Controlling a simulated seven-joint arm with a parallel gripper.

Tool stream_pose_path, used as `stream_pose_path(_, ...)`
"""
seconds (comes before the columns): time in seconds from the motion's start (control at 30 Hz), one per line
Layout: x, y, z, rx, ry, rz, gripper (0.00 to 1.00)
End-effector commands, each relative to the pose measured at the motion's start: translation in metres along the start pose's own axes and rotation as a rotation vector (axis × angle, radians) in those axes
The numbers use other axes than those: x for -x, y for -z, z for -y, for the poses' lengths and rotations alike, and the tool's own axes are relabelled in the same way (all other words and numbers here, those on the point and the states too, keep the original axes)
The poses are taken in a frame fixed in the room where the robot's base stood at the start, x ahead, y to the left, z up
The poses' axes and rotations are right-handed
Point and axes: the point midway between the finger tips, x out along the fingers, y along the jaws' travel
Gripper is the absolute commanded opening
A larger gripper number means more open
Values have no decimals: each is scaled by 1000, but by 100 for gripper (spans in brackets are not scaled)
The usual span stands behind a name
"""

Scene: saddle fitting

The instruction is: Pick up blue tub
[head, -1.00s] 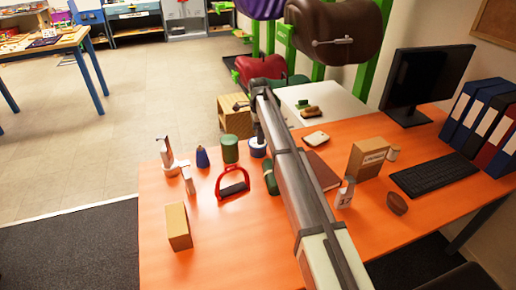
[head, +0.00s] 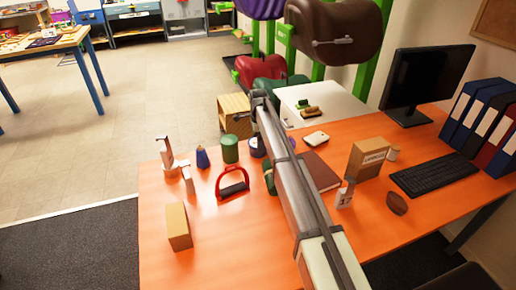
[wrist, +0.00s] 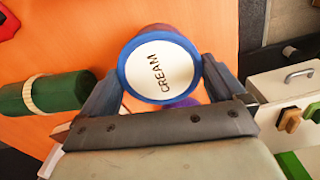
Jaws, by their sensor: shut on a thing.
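The blue tub (wrist: 124,73) has a white lid marked CREAM and sits between the two fingers of my gripper (wrist: 163,88) in the wrist view. The fingers are shut on its sides, with the lid facing the camera. In the head view the tub (head: 257,148) is at the far edge of the orange desk, behind my arm and partly hidden by it. Whether its base touches the desk cannot be told.
A green canister (head: 230,149) stands just left of the tub, with a dark blue bottle (head: 202,158) further left. A red stirrup (head: 232,184) lies nearer. A green roll (wrist: 45,93) with a pale band lies beside my gripper.

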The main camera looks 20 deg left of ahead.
Motion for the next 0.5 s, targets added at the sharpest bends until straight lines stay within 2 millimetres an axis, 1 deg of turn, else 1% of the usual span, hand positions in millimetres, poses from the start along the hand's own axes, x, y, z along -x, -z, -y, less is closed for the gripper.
stream_pose_path(0.03, 0, 0, 0, 0, 0, 0, 59)
stream_pose_path(0.1, 1, 0, 0, 0, 0, 0, 55)
stream_pose_path(0.33, 3, 0, 0, 0, 0, 0, 55)
stream_pose_path(0.43, 11, 0, 0, 0, 1, 0, 55)
stream_pose_path(0.5, 20, 0, 0, 0, 1, 0, 55)
